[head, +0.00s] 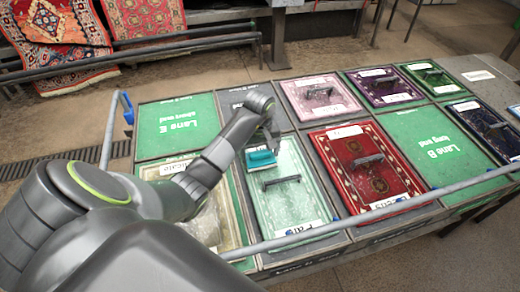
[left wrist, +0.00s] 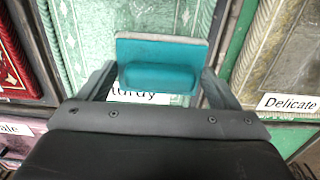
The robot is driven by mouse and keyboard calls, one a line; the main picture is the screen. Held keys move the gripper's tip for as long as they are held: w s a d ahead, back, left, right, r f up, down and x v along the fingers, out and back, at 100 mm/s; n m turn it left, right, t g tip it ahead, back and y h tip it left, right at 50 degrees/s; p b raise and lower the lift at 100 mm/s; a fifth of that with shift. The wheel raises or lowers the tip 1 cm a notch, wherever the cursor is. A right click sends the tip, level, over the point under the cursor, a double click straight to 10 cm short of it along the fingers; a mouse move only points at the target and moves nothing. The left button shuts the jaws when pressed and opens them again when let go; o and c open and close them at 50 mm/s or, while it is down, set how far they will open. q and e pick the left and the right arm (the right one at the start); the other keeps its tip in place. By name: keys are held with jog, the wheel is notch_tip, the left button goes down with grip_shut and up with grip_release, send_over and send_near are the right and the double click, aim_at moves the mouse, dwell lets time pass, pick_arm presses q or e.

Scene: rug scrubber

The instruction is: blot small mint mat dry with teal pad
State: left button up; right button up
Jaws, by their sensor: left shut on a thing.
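The small mint mat (head: 285,205) lies in its lane in the middle of the table, with a pale border, white labels and a dark handle-like piece on it. It also shows in the left wrist view (left wrist: 125,18). My left gripper (head: 262,145) is shut on the teal pad (head: 261,159), over the far left part of the mint mat. In the left wrist view the teal pad (left wrist: 163,66) sits between the two fingers and partly covers a white label. I cannot tell whether the pad touches the mat. My right gripper is not in view.
A red mat (head: 340,178) lies right of the mint mat and a pink mat (head: 297,92) behind it. A beige mat (head: 236,226) lies to the left, partly behind my arm. A grey rail (head: 380,212) runs along the near edge. Green lane E (head: 165,140) is bare.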

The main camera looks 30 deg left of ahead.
pick_arm(q)
jog(key=shift+f, duration=0.7)
jog(key=shift+f+b, duration=0.15)
jog(key=shift+b, duration=0.2)
jog(key=shift+f, duration=0.1)
jog(key=shift+f+b, duration=0.1)
jog(key=shift+b, duration=0.2)
jog(key=shift+s, duration=0.1)
dwell(1.5)
jog(key=shift+o, duration=0.2)
jog(key=shift+r+p, duration=1.3)
jog(key=shift+r, duration=1)
